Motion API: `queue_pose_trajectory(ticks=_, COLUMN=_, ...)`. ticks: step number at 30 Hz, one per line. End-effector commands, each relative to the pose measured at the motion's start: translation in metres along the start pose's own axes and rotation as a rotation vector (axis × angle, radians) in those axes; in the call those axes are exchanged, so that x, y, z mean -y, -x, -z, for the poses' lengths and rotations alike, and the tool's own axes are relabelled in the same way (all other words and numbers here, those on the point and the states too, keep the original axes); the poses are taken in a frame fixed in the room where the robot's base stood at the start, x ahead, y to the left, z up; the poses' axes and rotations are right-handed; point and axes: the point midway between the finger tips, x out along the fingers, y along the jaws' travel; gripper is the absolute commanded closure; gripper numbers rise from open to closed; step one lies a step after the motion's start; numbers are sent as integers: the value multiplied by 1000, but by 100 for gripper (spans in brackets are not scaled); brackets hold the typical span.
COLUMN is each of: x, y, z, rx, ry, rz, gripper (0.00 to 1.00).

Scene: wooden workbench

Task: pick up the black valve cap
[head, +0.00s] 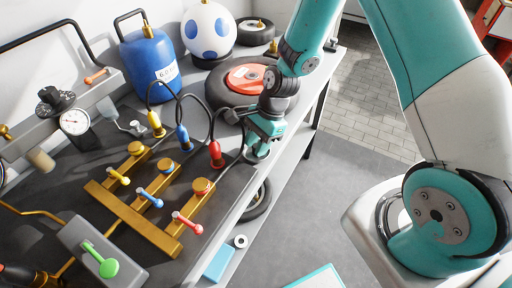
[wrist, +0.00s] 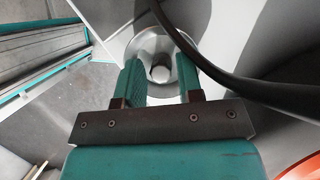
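My gripper (head: 262,148) is low over the front right edge of the bench, beside the red-hubbed wheel (head: 250,78). In the wrist view my gripper (wrist: 159,72) has its two teal fingers apart. A round silvery dish with a grey knob-like centre (wrist: 160,73) lies between and beyond the fingertips. I cannot tell whether the fingers touch it. The dish's pale rim (head: 252,157) shows under the gripper in the head view. I cannot make out a black valve cap for certain; the gripper hides part of that spot.
A black cable (wrist: 205,70) crosses right of the fingers. Yellow, blue and red plugs (head: 183,138) on cables stand left of my gripper, near a brass manifold (head: 140,220). A blue gas bottle (head: 150,65) and a spotted ball (head: 208,32) stand behind. Floor (head: 330,200) lies right of the bench.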

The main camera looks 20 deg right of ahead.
Motion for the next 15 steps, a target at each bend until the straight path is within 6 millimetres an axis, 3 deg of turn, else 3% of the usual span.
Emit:
queue_pose_trajectory(ticks=5, x=0, y=-1, z=0, rx=0, ry=0, rz=2, gripper=66)
queue_pose_trajectory(ticks=6, x=0, y=0, z=0, rx=0, ry=0, rz=2, gripper=68)
queue_pose_trajectory(ticks=10, x=0, y=0, z=0, rx=0, ry=0, rz=2, gripper=97)
queue_pose_trajectory(ticks=15, x=0, y=0, z=0, rx=0, ry=0, rz=1, gripper=98)
